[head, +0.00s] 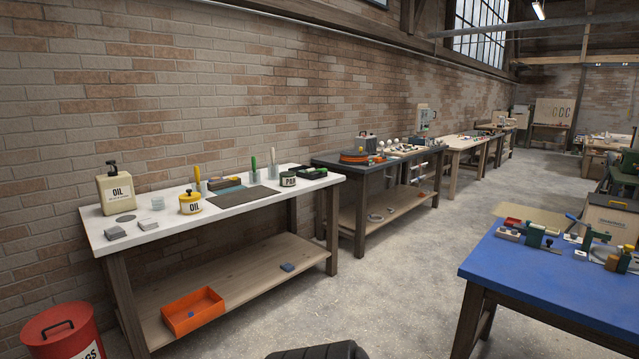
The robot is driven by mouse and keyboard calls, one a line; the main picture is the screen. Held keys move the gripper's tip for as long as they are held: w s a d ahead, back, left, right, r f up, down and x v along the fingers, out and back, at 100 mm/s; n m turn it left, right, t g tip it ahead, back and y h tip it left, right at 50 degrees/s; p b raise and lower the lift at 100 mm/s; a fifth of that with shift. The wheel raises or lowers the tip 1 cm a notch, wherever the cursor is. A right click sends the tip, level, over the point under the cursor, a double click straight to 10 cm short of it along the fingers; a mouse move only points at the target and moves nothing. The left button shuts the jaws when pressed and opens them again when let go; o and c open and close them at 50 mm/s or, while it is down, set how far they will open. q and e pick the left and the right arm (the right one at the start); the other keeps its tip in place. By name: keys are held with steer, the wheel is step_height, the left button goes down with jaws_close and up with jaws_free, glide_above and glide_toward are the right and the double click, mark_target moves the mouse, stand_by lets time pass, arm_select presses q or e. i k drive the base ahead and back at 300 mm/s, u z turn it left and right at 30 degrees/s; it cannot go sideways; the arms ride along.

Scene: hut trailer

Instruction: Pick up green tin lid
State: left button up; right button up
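A small dark green tin (288,180) with a pale label stands toward the right end of the white-topped bench against the brick wall. Its top, where a lid (288,174) appears to sit, is too small to make out clearly. A dark green open tray (312,171) lies just to its right, near the bench corner.
The white bench (150,232) also holds a cream oil bottle (115,190), a yellow oil can (190,203), grey blocks and a dark mat (249,197). A red bin (65,335) stands at lower left. A blue table (545,277) is at right.

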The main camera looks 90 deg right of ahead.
mark_target(286, 178)
steer(key=z, duration=1.9)
steer(key=i, duration=1.75)
steer(key=z, duration=0.85)
steer(key=i, duration=1.15)
steer(key=z, duration=0.1)
